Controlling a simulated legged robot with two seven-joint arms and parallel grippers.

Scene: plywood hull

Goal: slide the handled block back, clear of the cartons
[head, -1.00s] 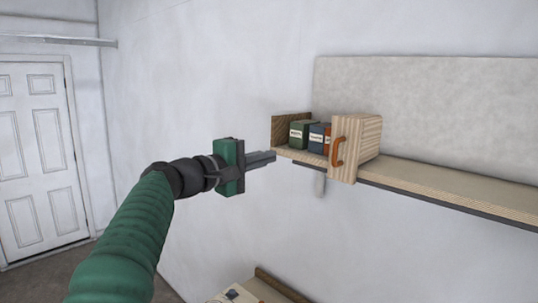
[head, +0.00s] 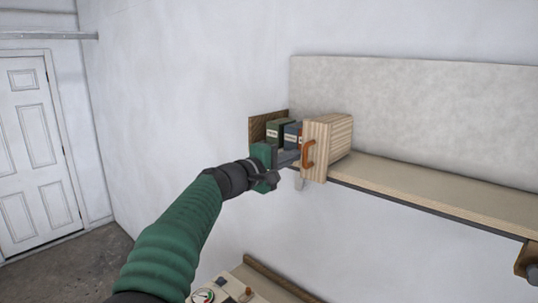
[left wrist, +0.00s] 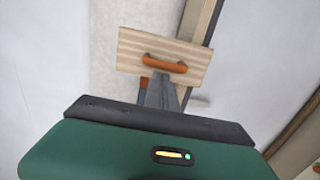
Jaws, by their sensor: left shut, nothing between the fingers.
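The handled block (head: 328,146) is pale striped wood with an orange handle (head: 309,153) on its near face. It stands on the shelf, at the right end of the row of cartons. The cartons, one green (head: 279,134) and one dark blue (head: 293,134), stand left of it, with a bit of orange beside them. My left gripper (head: 291,157) is shut and empty, its fingers just left of the handle. In the left wrist view the fingers (left wrist: 160,92) point at the block (left wrist: 163,52), just below its handle (left wrist: 165,63). I cannot tell whether they touch it. My right gripper is not in view.
The shelf (head: 430,189) runs clear to the right of the block, against a grey back panel (head: 410,100). A brown end board (head: 258,128) closes its left end. A lower surface with a gauge (head: 203,296) is below. A white door (head: 35,150) is far left.

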